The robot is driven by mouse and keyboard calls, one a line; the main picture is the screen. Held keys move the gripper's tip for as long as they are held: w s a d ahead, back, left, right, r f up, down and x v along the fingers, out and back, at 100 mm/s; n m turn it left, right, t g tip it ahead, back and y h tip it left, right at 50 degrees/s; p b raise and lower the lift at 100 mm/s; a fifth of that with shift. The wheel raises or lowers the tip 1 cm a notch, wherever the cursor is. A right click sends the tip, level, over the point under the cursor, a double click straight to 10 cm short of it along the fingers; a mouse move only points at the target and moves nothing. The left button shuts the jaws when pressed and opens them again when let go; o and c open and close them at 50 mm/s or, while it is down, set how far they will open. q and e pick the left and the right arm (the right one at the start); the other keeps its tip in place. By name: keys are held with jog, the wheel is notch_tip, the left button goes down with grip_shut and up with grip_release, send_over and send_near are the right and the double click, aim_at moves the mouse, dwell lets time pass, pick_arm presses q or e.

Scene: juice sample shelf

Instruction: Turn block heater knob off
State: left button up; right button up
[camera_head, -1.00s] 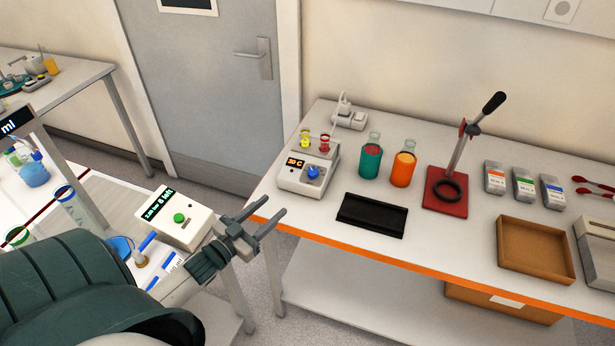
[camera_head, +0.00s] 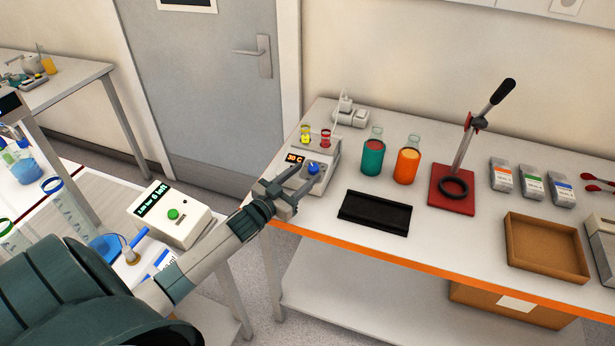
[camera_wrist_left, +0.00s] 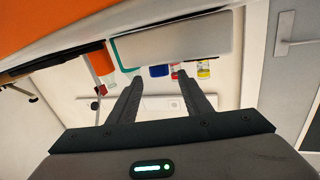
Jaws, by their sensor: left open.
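The block heater (camera_head: 322,155) is a small white box at the left end of the white table, with a lit display (camera_head: 294,157) and two small vials, yellow and red, in its top. Its blue knob (camera_head: 313,169) is on the front face. My left gripper (camera_head: 288,179) is open and empty just in front of the heater, its fingers pointing toward the knob. In the left wrist view the open fingers (camera_wrist_left: 157,82) reach toward a pale box, likely the heater, with a blue spot (camera_wrist_left: 158,71) near it. My right gripper is not in view.
Behind the heater is a white power strip (camera_head: 350,115). To its right stand a teal bottle (camera_head: 372,157) and an orange bottle (camera_head: 406,165). A black tray (camera_head: 375,212) lies in front of them. A red-based press (camera_head: 452,190) stands farther right. The table's orange front edge (camera_head: 400,256) lies below.

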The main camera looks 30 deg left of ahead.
aim_at(313, 169)
pick_arm(q)
jog(key=shift+w, duration=1.05)
jog(key=shift+d, duration=0.1)
jog(key=c, duration=1.1)
jog(key=shift+o, duration=0.2)
